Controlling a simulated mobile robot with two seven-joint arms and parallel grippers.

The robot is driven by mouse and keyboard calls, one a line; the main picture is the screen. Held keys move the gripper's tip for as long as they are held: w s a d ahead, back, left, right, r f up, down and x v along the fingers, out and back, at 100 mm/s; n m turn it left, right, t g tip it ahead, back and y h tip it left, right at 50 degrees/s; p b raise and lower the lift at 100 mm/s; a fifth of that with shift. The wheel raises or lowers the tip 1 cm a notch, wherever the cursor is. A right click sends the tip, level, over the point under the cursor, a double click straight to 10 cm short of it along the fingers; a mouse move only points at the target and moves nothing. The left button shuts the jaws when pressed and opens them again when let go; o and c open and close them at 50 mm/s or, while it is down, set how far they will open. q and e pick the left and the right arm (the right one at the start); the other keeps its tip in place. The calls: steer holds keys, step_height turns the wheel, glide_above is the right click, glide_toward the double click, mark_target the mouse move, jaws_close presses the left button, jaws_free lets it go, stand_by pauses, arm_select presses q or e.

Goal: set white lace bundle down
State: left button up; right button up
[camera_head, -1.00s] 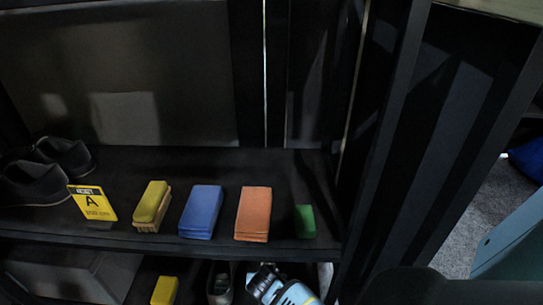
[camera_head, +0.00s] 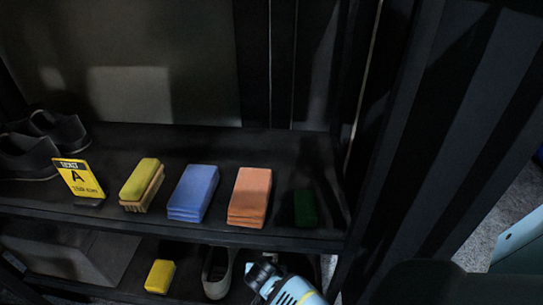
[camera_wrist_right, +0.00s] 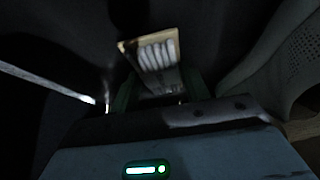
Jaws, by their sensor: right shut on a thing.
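In the right wrist view, the white lace bundle (camera_wrist_right: 158,55) shows as pale parallel strands with a tan edge at its top. My right gripper (camera_wrist_right: 158,90) is shut on the lower part of it, with dark fingers on both sides. The picture is dark, and whether the bundle touches a surface cannot be told. The bundle and my right gripper cannot be made out in the head view. My left gripper is not in view.
The upper shelf holds dark shoes (camera_head: 30,155), a yellow A sign (camera_head: 79,181), a yellow brush (camera_head: 142,184), blue (camera_head: 193,193), orange (camera_head: 250,196) and green (camera_head: 304,208) blocks. Grey mesh (camera_wrist_right: 290,60) lies close by the bundle.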

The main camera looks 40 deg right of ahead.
steer(key=shift+f, duration=0.1)
steer(key=o, duration=0.9)
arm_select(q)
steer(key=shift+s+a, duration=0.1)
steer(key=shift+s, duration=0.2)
arm_select(e)
steer(key=shift+o, duration=0.2)
steer(key=shift+s+a+r+p, duration=0.1)
steer(key=shift+a+r+p, duration=0.05)
steer(key=shift+r+p, duration=0.2)
arm_select(q)
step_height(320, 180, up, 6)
steer(key=p, duration=0.6)
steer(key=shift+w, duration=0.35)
arm_select(e)
steer(key=v, duration=1.1)
steer(key=shift+r, duration=0.25)
